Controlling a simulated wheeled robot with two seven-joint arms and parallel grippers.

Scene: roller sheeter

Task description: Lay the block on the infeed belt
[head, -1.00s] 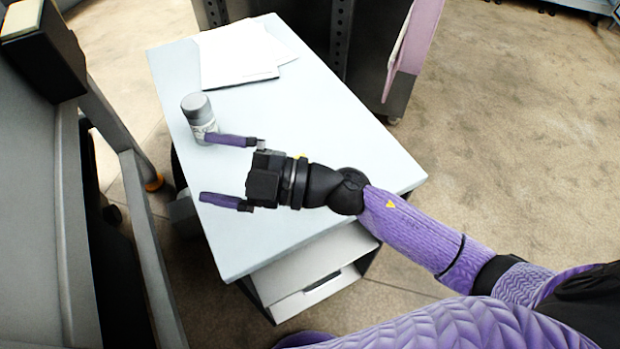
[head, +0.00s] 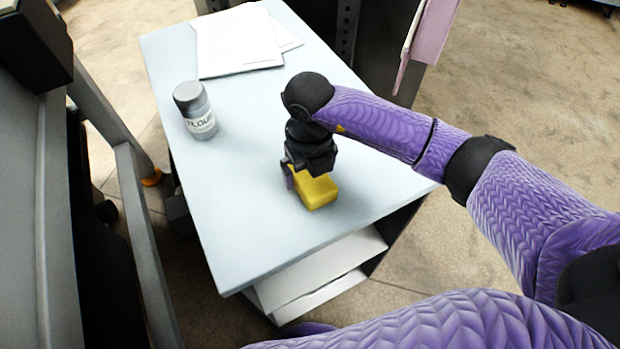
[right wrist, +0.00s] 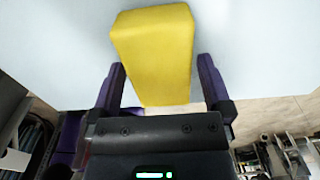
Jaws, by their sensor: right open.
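A yellow block (head: 319,194) lies on the light table top (head: 250,225), near its right front part. My right gripper (head: 308,180) points down over the block, with its wrist hiding the block's far end. In the right wrist view the gripper (right wrist: 162,64) is open, with one purple finger on each side of the block (right wrist: 154,42). Gaps show between the fingers and the block's sides there. My left gripper is not in view. No infeed belt can be made out for sure.
A grey flour jar (head: 195,110) stands at the table's left edge. White papers (head: 238,42) lie at its far end. A grey machine frame (head: 140,220) runs along the left. The table between jar and block is clear.

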